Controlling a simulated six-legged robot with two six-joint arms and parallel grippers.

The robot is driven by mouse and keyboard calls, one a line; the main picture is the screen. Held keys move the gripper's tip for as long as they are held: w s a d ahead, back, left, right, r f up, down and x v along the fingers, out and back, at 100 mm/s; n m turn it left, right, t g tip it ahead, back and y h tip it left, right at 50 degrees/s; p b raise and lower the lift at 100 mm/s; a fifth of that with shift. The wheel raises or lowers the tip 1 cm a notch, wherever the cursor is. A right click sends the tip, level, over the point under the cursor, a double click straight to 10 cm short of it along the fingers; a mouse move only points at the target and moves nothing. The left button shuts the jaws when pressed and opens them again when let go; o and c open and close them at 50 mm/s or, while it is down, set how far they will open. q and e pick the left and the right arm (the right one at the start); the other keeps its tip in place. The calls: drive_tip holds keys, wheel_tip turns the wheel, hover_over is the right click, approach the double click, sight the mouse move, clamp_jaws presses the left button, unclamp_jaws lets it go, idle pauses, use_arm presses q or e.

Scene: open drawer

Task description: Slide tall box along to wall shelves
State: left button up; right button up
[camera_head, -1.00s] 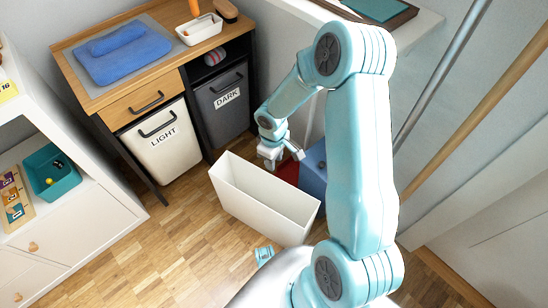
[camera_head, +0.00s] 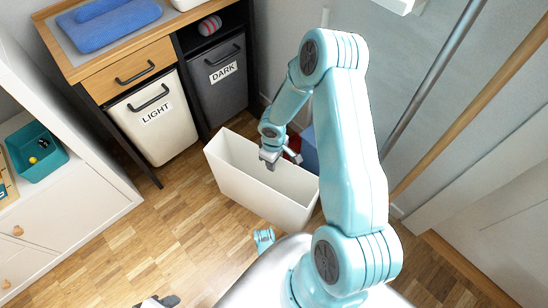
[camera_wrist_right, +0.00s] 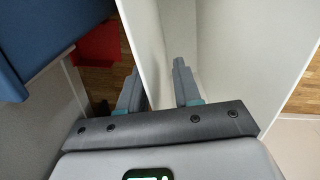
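The tall box (camera_head: 255,194) is a white, open-topped, narrow bin standing upright on the wooden floor in the head view. My right gripper (camera_head: 270,162) is at its far long wall. In the right wrist view, the fingers of this gripper (camera_wrist_right: 158,92) are apart, with the box's white wall (camera_wrist_right: 146,40) between them, one finger inside the box and one outside. I cannot tell if they touch the wall. A small white shelf edge (camera_head: 402,5) shows at the top right. A grey part, possibly my left gripper (camera_head: 158,301), shows at the bottom edge, mostly cut off.
A blue box (camera_head: 310,150) and a red item (camera_head: 293,143) are just behind the tall box. LIGHT (camera_head: 157,121) and DARK (camera_head: 220,82) hampers stand under the desk. A white cabinet (camera_head: 75,200) is at the left. Open floor lies between cabinet and box.

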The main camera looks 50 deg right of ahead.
clamp_jaws()
idle(0.3)
